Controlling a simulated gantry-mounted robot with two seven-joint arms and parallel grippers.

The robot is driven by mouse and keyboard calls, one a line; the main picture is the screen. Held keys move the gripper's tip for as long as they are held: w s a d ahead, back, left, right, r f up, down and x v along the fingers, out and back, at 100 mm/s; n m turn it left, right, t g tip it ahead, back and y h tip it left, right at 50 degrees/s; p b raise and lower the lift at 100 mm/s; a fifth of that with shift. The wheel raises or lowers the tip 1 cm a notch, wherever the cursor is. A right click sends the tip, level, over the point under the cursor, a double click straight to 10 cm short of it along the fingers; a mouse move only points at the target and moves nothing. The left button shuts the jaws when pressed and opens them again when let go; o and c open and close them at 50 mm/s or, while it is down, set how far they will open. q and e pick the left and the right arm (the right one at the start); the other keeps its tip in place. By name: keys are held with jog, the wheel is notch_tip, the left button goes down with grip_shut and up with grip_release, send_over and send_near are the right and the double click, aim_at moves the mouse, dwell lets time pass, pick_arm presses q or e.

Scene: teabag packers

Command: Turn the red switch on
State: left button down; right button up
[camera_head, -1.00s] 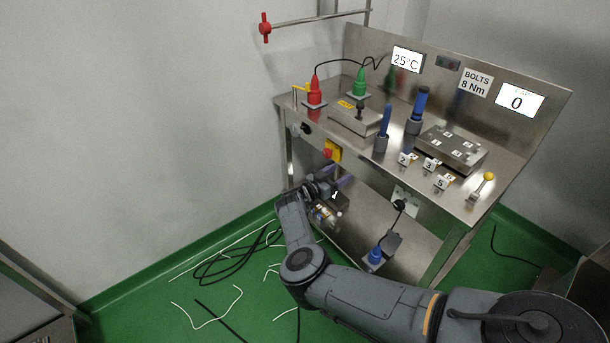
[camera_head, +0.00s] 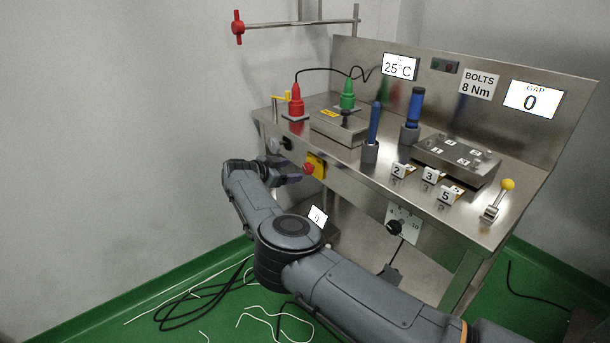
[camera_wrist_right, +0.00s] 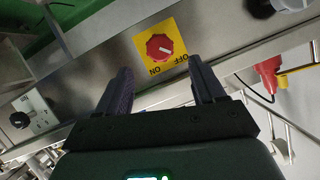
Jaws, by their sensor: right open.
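The red switch (camera_head: 309,168) is a round knob on a yellow plate on the front panel of the steel bench. In the right wrist view the red switch (camera_wrist_right: 158,47) lies ahead of the fingers; its white mark points to the lower right, towards the OFF lettering, with ON lower down. My right gripper (camera_head: 291,171) is left of the switch in the head view, close to the panel. In the wrist view the right gripper (camera_wrist_right: 161,70) has its two fingers apart and empty, with the knob between their lines and apart from them. My left gripper is not in view.
A black knob (camera_head: 286,143) sits on the panel left of the switch, and a dial (camera_head: 395,227) to its right. Red (camera_head: 296,102) and green (camera_head: 347,96) plugs and blue-handled tools stand on the bench top. Cables lie on the green floor.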

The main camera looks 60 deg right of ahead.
aim_at(306, 169)
jog(key=b+x, duration=0.3)
jog(key=x, duration=0.4)
jog(key=shift+s+d+b, duration=0.15)
jog(key=shift+d+b, duration=0.25)
jog(key=shift+b, duration=0.05)
